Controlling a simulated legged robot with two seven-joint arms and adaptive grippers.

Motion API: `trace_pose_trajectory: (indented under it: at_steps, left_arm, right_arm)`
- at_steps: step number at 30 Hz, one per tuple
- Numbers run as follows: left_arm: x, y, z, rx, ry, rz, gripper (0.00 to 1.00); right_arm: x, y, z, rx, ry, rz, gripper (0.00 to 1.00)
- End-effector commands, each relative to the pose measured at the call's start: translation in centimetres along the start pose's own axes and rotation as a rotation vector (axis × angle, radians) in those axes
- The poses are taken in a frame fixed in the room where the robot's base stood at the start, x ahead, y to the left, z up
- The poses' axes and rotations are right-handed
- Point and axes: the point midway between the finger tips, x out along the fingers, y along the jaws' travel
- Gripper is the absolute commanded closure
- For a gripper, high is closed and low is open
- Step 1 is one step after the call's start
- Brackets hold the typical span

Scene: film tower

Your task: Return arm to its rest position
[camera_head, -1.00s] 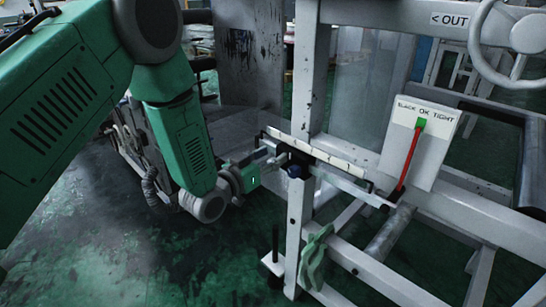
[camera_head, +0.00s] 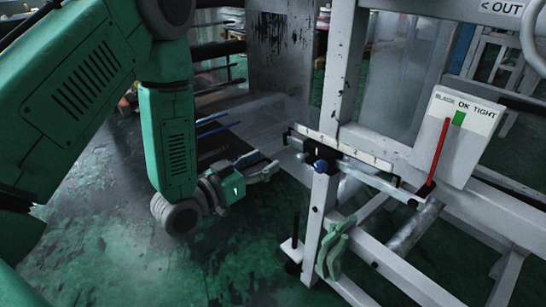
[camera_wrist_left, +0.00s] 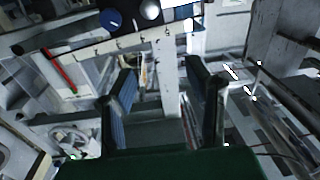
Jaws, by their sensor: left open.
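My left arm comes in from the left in the head view. Its gripper (camera_head: 268,168) is open and empty, in the air a little left of the white frame's post. It does not touch the slide rail (camera_head: 345,155) with its blue knob (camera_head: 320,166). In the left wrist view the two fingers (camera_wrist_left: 163,95) are spread apart with nothing between them. The rail also shows there (camera_wrist_left: 110,45), with the blue knob (camera_wrist_left: 110,18) near the top. My right gripper is not in view.
The white frame (camera_head: 342,70) fills the right side. A gauge plate (camera_head: 457,135) reads SLACK, OK, TIGHT; its red pointer (camera_head: 438,152) leans toward the SLACK side. Green floor (camera_head: 110,240) is clear at lower left.

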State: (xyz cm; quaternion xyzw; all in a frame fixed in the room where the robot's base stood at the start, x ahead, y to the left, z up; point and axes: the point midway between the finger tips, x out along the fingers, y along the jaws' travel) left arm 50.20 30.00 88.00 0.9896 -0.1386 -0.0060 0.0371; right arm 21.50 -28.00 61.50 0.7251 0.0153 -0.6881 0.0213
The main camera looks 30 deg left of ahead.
Motion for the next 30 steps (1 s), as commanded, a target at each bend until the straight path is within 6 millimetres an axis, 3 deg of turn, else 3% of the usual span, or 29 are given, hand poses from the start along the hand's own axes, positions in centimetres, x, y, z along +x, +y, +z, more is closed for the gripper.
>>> trace_pose_trajectory:
  at_steps: [15,18,20,23,26,30]
  left_arm:
    - [-0.1,0.0,0.0,0.0,-0.001,0.0,0.56]
    - [-0.3,0.2,1.2,-0.002,-0.045,-0.005,0.56]
    - [-0.7,0.5,3.1,-0.005,-0.116,-0.014,0.56]
    - [-2.4,1.3,8.3,-0.015,-0.319,-0.043,0.56]
    - [-6.1,2.4,14.8,-0.03,-0.589,-0.084,0.56]
    - [-13.6,4.2,21.9,-0.057,-0.966,-0.145,0.56]
  right_arm:
    - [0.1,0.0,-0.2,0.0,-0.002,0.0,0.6]
    - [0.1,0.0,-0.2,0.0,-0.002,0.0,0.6]
    - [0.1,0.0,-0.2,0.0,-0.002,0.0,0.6]
    - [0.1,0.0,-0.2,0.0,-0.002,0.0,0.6]
    - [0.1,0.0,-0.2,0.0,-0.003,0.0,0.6]
    - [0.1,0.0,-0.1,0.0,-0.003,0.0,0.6]
